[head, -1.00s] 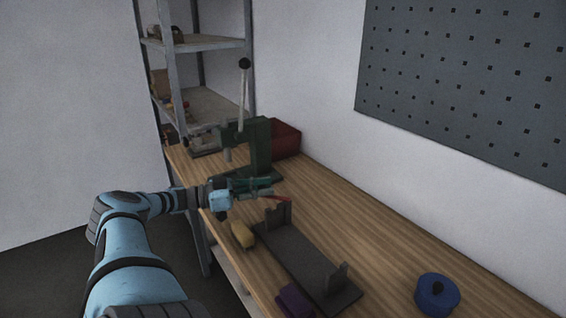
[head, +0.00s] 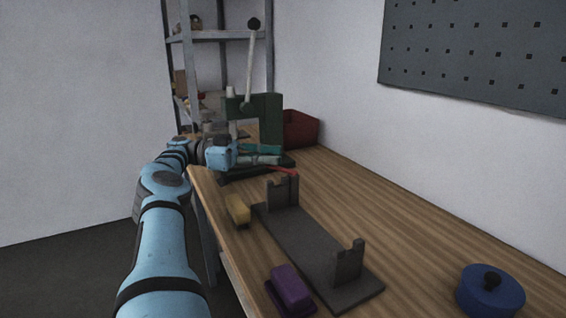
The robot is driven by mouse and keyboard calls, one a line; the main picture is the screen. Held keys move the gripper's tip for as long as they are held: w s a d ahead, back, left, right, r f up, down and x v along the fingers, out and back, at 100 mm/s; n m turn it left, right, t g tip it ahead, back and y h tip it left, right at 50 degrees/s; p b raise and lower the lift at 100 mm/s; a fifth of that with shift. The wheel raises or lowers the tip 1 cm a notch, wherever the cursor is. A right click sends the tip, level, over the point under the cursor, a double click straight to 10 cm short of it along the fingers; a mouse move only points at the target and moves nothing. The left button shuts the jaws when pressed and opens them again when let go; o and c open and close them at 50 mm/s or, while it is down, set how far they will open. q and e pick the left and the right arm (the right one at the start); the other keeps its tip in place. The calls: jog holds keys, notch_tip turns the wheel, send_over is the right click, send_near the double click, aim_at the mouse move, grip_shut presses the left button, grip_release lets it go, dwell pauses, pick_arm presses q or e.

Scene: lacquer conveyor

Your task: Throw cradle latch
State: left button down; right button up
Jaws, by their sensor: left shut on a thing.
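The dark grey cradle (head: 310,247) lies on the wooden bench, with one upright at its far end and one at its near end. A thin red lever (head: 285,170) reaches left from the top of the far upright; I take it for the latch. My left gripper (head: 279,156) is beside the lever's left end, its fingers pointing right. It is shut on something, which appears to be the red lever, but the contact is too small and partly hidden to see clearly. My right gripper is not in view.
A green press (head: 268,122) with a long upright handle stands behind my left gripper. A red bin (head: 302,128) is beyond it. A yellow block (head: 238,209) and a purple block (head: 291,289) lie left of the cradle. A blue lidded pot (head: 489,292) stands at right on otherwise clear bench.

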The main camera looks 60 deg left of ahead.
pick_arm(q)
jog(key=shift+r, duration=0.1)
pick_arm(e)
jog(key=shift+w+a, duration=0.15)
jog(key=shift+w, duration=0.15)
pick_arm(q)
jog(key=c, duration=1.9)
grip_release()
jog(key=o, duration=0.4)
jog(key=shift+r, duration=0.1)
jog(key=shift+d, duration=0.1)
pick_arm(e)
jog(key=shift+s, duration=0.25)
